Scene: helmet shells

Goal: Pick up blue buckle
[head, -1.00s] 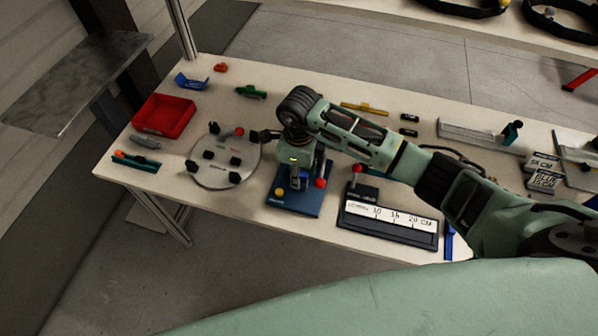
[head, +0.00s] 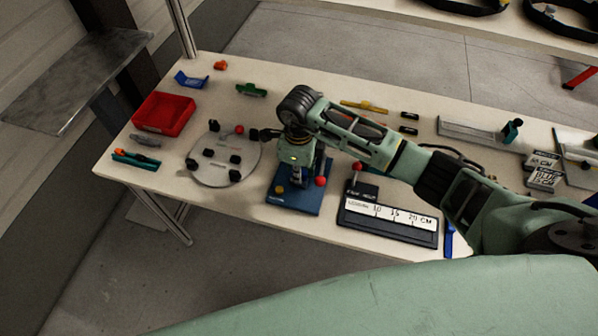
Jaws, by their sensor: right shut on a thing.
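My right gripper (head: 296,179) points down over a blue base plate (head: 292,206) with a yellow knob and a red ball handle. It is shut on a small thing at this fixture. The fingers and wrist hide most of that thing, so I cannot make out its shape or colour, or whether it is the blue buckle. A blue curved piece (head: 191,80) lies apart at the far left of the table. A narrow blue piece (head: 449,239) lies at the front edge, right of the scale block. My left gripper is not in view.
Left of the gripper is a round grey plate (head: 212,172) with black blocks. A red bin (head: 163,114) stands at the left. A black scale block (head: 387,222) with an upright red-knobbed lever is close on the right. My forearm crosses the table's right half.

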